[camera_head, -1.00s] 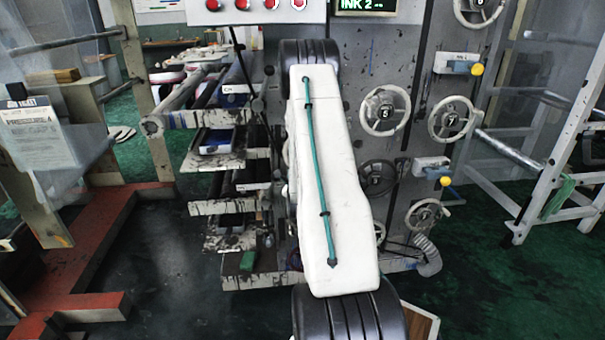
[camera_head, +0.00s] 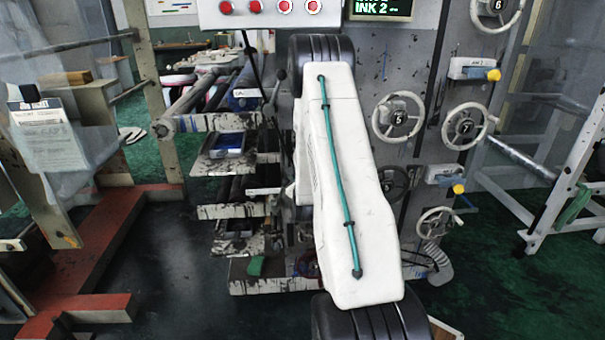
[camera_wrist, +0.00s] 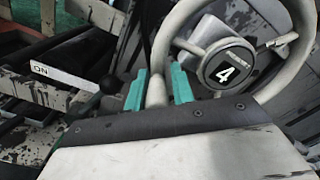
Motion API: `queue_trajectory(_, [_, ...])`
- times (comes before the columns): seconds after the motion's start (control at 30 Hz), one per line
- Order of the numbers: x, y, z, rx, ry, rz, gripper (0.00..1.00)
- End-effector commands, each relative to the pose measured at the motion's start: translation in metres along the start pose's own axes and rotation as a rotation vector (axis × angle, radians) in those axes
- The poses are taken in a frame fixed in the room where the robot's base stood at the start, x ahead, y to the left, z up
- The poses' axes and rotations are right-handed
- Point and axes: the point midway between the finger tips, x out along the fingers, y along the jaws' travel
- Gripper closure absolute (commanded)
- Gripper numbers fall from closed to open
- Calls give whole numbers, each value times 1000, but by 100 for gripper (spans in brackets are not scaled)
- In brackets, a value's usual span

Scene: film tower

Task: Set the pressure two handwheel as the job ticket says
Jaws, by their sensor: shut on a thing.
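In the wrist view, a pale handwheel (camera_wrist: 162,48) has a dark hub marked 4. My gripper (camera_wrist: 157,90) has its teal fingers on either side of the rim and is shut on it. In the head view my white arm hides this wheel and the gripper. The job ticket (camera_head: 45,138) stands at the left; its heading is partly legible, its lines too small to read. A screen (camera_head: 381,9) at the top reads INK 2.
Other handwheels marked 5 (camera_head: 398,97), 7 (camera_head: 490,120) and 6 (camera_head: 474,14) are on the grey panel to the right, with a smaller wheel (camera_head: 436,210) lower down. A white frame (camera_head: 560,190) stands at far right. Green floor is open at lower right.

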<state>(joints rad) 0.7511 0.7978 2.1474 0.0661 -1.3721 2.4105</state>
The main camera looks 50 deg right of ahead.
Motion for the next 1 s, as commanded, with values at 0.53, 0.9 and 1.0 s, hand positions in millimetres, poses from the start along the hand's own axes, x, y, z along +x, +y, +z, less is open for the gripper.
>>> queue_trajectory(0.53, [0, 0, 0, -2, -4, 3, 59])
queue_trajectory(0.9, [-52, 0, 0, -3, -3, 5, 59])
queue_trajectory(1.0, [-66, 0, -1, -3, -3, 6, 59])
